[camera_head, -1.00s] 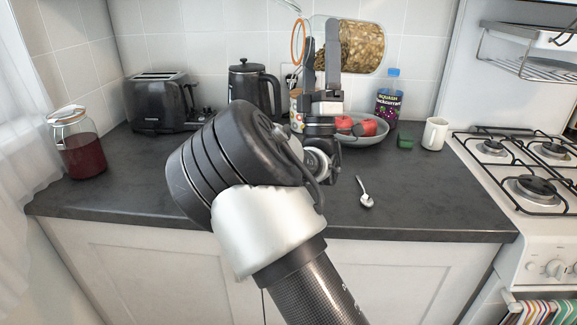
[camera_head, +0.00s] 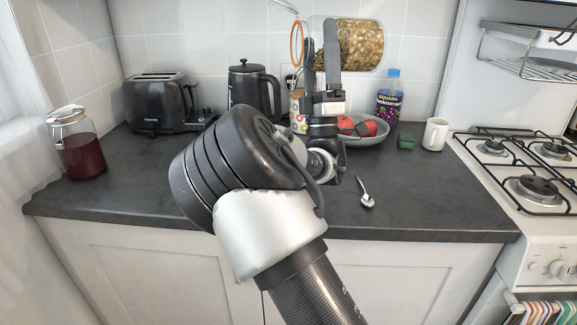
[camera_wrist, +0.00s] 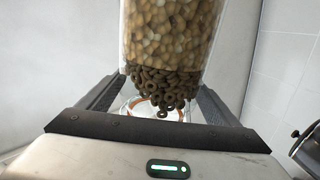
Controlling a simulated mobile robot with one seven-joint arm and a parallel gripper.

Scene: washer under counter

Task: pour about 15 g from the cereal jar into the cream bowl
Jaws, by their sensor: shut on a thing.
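My gripper (camera_head: 322,62) is shut on the clear cereal jar (camera_head: 361,45), which it holds high above the back of the counter. The jar lies about level on its side, its mouth end to the left with the lid's orange ring (camera_head: 297,44) hanging there. Brown cereal fills most of the body toward the right end. In the wrist view the jar (camera_wrist: 170,28) sits between the fingers, with loose cereal rings (camera_wrist: 165,90) below the paler mass. I cannot make out any cereal falling. I cannot pick out a cream bowl; my arm hides part of the counter.
A spoon (camera_head: 366,194) lies in front. A kettle (camera_head: 250,90), toaster (camera_head: 163,103) and red-filled jar (camera_head: 77,150) are left.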

